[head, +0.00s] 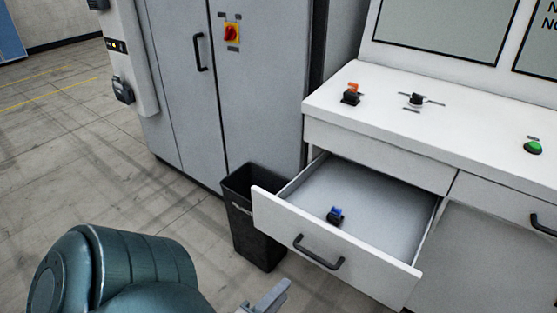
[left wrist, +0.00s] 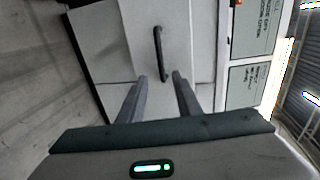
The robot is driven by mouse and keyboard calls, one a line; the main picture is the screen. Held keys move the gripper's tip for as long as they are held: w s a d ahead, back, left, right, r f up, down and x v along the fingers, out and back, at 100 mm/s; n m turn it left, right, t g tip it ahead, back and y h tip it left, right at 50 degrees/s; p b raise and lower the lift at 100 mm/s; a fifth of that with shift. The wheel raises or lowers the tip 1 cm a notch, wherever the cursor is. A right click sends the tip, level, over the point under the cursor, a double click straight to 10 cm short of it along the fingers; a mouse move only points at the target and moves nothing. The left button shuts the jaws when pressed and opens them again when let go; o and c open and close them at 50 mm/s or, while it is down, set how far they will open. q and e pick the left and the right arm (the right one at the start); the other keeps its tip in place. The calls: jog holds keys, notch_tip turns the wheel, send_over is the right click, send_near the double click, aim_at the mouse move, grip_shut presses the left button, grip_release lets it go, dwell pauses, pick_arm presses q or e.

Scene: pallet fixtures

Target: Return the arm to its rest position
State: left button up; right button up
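My left arm comes in at the bottom left of the head view, and only the tip of my left gripper (head: 268,297) shows at the bottom edge. It is in front of and below the open drawer (head: 335,240), apart from its front. In the left wrist view the two fingers of my left gripper (left wrist: 160,80) stand apart with nothing between them. A dark bar handle (left wrist: 160,53) lies beyond the fingertips on a pale panel. My right gripper is not in view.
A blue switch block (head: 335,215) sits inside the drawer. A black bin (head: 255,225) stands left of it, before a grey cabinet (head: 262,90). Floor at left is clear.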

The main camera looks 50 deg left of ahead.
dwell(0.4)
pick_arm(q)
jog(key=s+d+f+n+g+h, duration=0.1)
jog(key=d+f+n+g, duration=0.15)
jog(key=f, duration=0.85)
jog(key=s+d+f+n+g+h, duration=0.1)
jog(key=d+f+n, duration=0.15)
jog(key=f, duration=0.75)
jog(key=s+d+f+n+g+h, duration=0.15)
jog(key=d+f, duration=0.25)
jog(key=f, duration=0.7)
jog(key=s+f+n+g, duration=0.3)
jog(key=s+f, duration=0.4)
jog(key=f, duration=0.3)
jog(key=s+d+f+n+g, duration=0.1)
jog(key=s+f+n+g, duration=0.2)
jog(key=s+f, duration=0.5)
notch_tip(320, 180, down, 2)
jog(key=shift+f+g+h, duration=0.25)
jog(key=shift+g+h, duration=0.2)
jog(key=shift+g, duration=0.15)
jog(key=shift+s+d, duration=0.1)
jog(key=shift+s, duration=0.05)
